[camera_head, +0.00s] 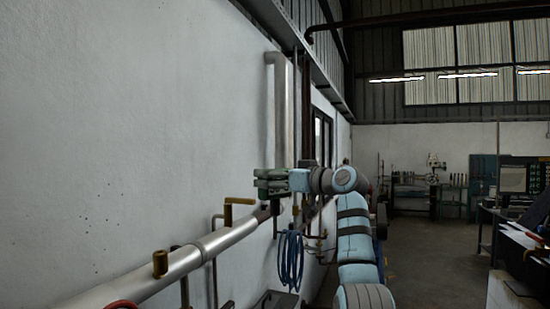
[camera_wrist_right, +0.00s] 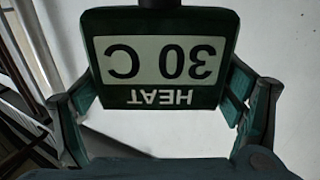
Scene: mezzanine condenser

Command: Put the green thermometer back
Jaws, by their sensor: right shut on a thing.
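The green thermometer (camera_wrist_right: 160,60) fills the middle of the right wrist view. In the head view my right gripper (camera_head: 272,183) is by the wall, above the far part of the silver pipe (camera_head: 225,240). There the thermometer is hard to tell apart from the green fingers. My left gripper is not in view.
A vertical pipe (camera_head: 280,110) runs up the wall. A coil of blue hose (camera_head: 291,258) hangs below my gripper. Open floor (camera_head: 435,260) lies to the right.

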